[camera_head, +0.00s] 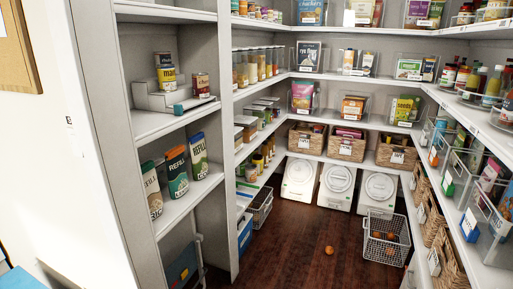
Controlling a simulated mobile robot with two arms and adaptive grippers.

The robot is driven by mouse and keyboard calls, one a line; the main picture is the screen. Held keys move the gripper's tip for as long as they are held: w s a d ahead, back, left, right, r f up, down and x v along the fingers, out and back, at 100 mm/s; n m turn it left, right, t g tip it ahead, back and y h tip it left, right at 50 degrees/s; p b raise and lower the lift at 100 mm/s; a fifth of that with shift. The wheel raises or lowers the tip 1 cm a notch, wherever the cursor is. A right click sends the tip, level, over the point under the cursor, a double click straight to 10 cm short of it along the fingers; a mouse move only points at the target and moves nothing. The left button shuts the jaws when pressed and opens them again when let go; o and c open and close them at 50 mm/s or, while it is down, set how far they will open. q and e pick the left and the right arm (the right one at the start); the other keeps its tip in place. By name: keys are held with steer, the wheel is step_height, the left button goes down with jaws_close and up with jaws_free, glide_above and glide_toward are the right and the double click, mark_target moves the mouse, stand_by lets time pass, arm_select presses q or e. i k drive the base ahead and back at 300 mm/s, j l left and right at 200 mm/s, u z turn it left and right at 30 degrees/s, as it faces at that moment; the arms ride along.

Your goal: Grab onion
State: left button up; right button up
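A small round orange-brown thing (329,250), which looks like the onion, lies on the dark wooden floor. It is to the left of a white wire basket (372,250) and apart from it. Several similar round orange-brown things lie in the basket, partly hidden behind its mesh. They are too small to tell for sure what they are. Neither of my grippers shows in the head view.
Shelves line the pantry on the left, back and right. White lidded bins (337,187) stand along the back. Another wire basket (260,208) is at the left shelf. Wicker baskets (441,250) line the right. The dark floor (290,255) is mostly clear.

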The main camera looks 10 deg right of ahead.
mark_target(329, 249)
steer(key=i+l+z, duration=0.1)
steer(key=i+l, duration=0.15)
steer(key=i, duration=0.35)
steer(key=i+l+z, duration=0.15)
steer(key=i, duration=0.45)
steer(key=i+l+z, duration=0.1)
steer(key=i, duration=0.45)
